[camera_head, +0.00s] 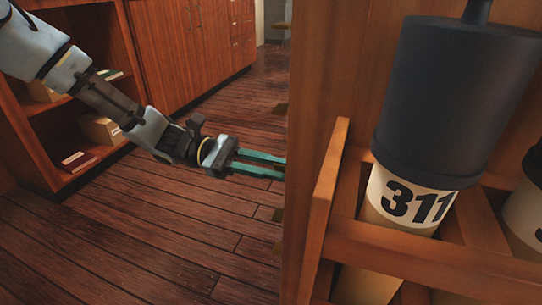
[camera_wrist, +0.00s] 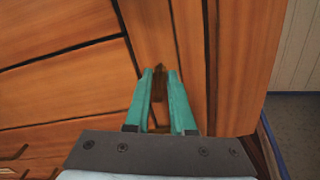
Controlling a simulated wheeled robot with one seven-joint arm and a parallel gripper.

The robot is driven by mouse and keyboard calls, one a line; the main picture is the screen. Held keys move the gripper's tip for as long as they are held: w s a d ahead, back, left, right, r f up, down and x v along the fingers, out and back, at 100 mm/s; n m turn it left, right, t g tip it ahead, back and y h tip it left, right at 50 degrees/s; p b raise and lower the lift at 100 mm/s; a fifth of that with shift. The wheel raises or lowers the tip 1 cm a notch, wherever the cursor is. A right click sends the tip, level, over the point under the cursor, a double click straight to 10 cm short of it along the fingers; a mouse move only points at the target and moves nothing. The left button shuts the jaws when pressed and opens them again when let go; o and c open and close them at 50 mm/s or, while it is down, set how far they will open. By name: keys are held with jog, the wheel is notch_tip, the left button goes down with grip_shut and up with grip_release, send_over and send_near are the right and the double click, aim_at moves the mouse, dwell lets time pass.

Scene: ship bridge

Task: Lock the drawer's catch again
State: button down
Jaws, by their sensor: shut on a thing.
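My gripper (camera_head: 284,168) has teal fingers and reaches right to the edge of a tall wooden panel in the head view. Its fingertips meet or pass behind that edge, so what they hold is hidden there. In the wrist view my gripper (camera_wrist: 160,74) points at a wooden front, with its fingers close together around a small dark brass-brown piece, which looks like the catch (camera_wrist: 159,84). The fingers are shut on it. The wooden front (camera_wrist: 150,30) around it has dark seams. I cannot tell from these views whether the catch is locked or which seam borders the drawer.
The wooden panel (camera_head: 314,60) blocks the view at right, beside a rack (camera_head: 420,255) holding a dark-capped cylinder marked 311 (camera_head: 412,205). An open shelf (camera_head: 100,158) and wooden cabinets (camera_head: 190,45) stand at left. The plank floor (camera_head: 170,220) between is clear.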

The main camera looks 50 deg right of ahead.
jog(key=m+p, duration=0.1)
jog(key=m, duration=0.1)
jog(key=m+p, duration=0.1)
jog(key=shift+a+r+m+p, duration=0.1)
jog(key=shift+r+m+p, duration=0.1)
jog(key=shift+m+p, duration=0.2)
jog(key=shift+a+f+m+p, duration=0.15)
jog(key=shift+m+p, duration=0.85)
jog(key=shift+m, duration=1.6)
jog(key=shift+d+f+m+p, duration=0.15)
jog(key=shift+m+p, duration=0.85)
jog(key=shift+m, duration=1.6)
jog(key=shift+a+f+m, duration=0.1)
jog(key=shift+m, duration=0.2)
jog(key=c, duration=1)
grip_release()
